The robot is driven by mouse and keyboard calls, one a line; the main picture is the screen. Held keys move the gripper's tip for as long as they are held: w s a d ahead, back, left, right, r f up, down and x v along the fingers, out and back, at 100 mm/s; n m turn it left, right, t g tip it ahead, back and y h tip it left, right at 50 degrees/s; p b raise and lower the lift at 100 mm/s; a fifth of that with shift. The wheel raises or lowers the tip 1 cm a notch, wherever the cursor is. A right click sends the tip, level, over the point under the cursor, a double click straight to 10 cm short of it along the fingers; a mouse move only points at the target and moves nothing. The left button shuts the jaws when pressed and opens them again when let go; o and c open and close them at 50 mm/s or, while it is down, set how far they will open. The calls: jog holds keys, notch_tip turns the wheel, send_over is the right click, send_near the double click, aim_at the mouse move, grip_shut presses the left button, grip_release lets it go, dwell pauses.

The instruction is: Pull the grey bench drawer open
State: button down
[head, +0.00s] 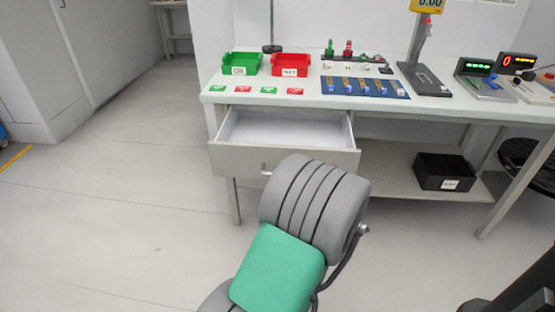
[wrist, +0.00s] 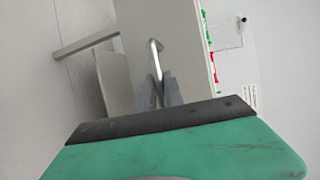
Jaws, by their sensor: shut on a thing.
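The grey bench drawer (head: 232,160) is pulled out from under the left part of the bench, and its pale, empty-looking inside shows in the head view. Its metal bar handle (head: 265,169) is on the front and is partly covered by my arm. In the wrist view the handle (wrist: 155,58) runs down between the fingertips of my gripper (wrist: 161,88), which is shut on it. The drawer front (wrist: 180,45) fills the area behind the fingers. In the head view my arm hides the gripper.
The bench top (head: 330,100) holds a green bin (head: 242,63), a red bin (head: 290,64), coloured cards, a blue mat (head: 364,87) and a scale stand (head: 425,75). A black box (head: 445,172) is on the lower shelf. A dark stool (head: 530,165) stands at right. The left floor is clear.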

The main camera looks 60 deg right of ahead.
jog(key=shift+s+a, duration=0.45)
jog(key=shift+a, duration=0.4)
jog(key=shift+s+a, duration=0.5)
jog(key=shift+a, duration=0.35)
jog(key=shift+s+a, duration=0.45)
jog(key=shift+a, duration=0.4)
jog(key=c, duration=1.5)
grip_release()
jog(key=shift+o, duration=0.2)
jog(key=p+v, duration=0.1)
jog(key=v, duration=0.6)
jog(key=shift+s+a, duration=0.25)
jog(key=shift+a, duration=0.05)
